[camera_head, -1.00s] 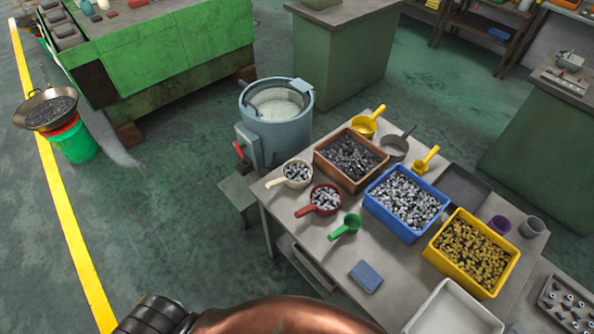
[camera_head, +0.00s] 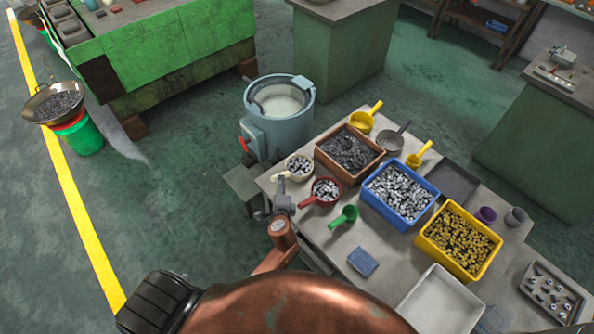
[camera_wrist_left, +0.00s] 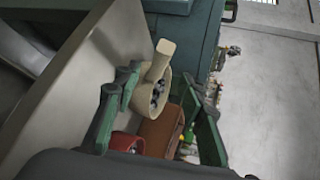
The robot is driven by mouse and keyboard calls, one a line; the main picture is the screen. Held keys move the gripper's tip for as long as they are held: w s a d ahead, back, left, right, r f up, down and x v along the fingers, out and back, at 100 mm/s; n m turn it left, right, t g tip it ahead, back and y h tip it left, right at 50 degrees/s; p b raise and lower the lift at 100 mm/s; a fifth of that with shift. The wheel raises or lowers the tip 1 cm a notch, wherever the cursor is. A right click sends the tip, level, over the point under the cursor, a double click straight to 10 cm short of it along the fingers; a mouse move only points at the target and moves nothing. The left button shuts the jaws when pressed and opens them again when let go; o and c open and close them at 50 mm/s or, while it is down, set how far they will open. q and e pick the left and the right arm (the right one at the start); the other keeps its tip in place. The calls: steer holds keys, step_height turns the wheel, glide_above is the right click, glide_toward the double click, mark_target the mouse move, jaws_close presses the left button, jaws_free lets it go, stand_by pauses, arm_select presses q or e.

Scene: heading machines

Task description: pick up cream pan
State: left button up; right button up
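The cream pan (camera_head: 299,167) holds grey metal parts and stands on the near left corner of the table, with its handle pointing left. My left gripper (camera_head: 283,184) is at the table's left edge, close by the pan's handle. In the left wrist view the cream pan (camera_wrist_left: 158,88) shows between the two green fingers of my left gripper (camera_wrist_left: 165,78). The fingers are spread apart, and I see no grip on the handle. Whether a finger touches the pan is unclear. My right gripper is not in view.
A brown bin (camera_head: 348,150) and blue bin (camera_head: 401,197) crowd the table. A blue-grey machine (camera_head: 280,120) stands behind the corner.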

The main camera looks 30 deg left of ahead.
arm_select(q)
steer(key=x, duration=0.7)
steer(key=shift+a+f, duration=0.1)
steer(key=shift+a, duration=0.05)
jaws_close()
stand_by(0.3)
